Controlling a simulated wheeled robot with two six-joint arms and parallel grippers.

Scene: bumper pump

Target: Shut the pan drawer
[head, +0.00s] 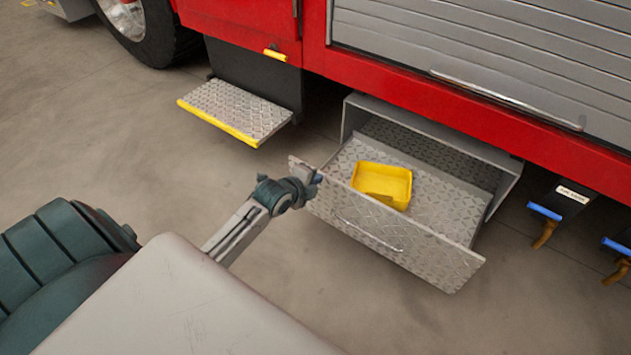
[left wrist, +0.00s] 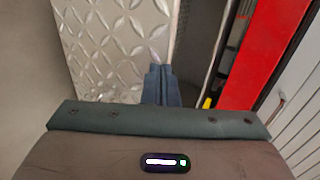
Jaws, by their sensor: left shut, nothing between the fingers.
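The pan drawer (head: 440,228) is pulled out of its metal housing (head: 508,183) under the red truck. Its diamond-plate front panel (head: 370,230) has a bar handle (head: 366,236) and faces me. A yellow tray (head: 383,180) sits inside the drawer. My left gripper (head: 314,180) is shut and empty, close to the upper left part of the front panel. In the left wrist view the shut fingers (left wrist: 161,70) are by the edge of a diamond-plate panel (left wrist: 115,45); I cannot tell whether they touch it. My right gripper is not in view.
A step with a yellow edge (head: 236,108) juts from the truck left of the drawer. Blue-handled valves (head: 545,212) hang to the right. The red truck body (head: 425,95) and a grey shutter (head: 480,50) are above. Bare floor (head: 545,320) lies in front of the drawer.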

